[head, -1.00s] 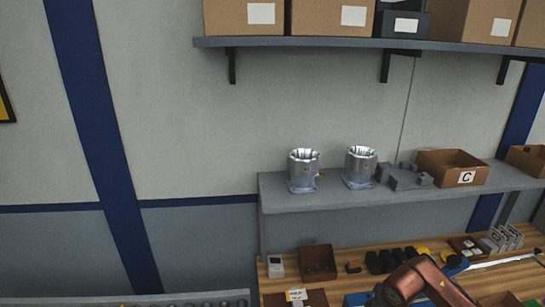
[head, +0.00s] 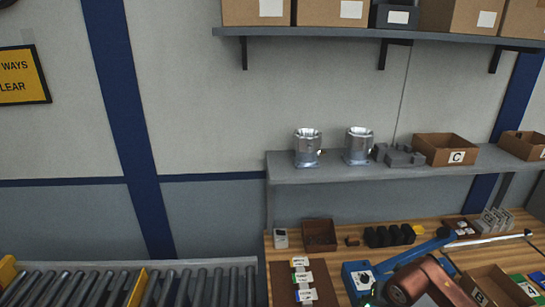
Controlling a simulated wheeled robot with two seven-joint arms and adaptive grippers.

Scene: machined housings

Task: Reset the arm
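Neither of my grippers shows in the head view. A reddish-brown, rounded link at the bottom right (head: 408,283) looks like part of my own arm, reaching in over the wooden bench from the lower right. Its end is cut off or hidden, so I cannot see what it carries. Two shiny machined housings, a left one (head: 307,149) and a right one (head: 358,147), stand upright on the grey ledge (head: 330,174), apart from any arm part.
On the ledge are grey blocks (head: 398,156) and a box marked C (head: 445,149). The bench (head: 348,235) holds a brown tray (head: 319,235), black parts (head: 388,236), a blue device (head: 358,278) and labelled cards (head: 303,280). A roller conveyor (head: 190,285) runs at lower left.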

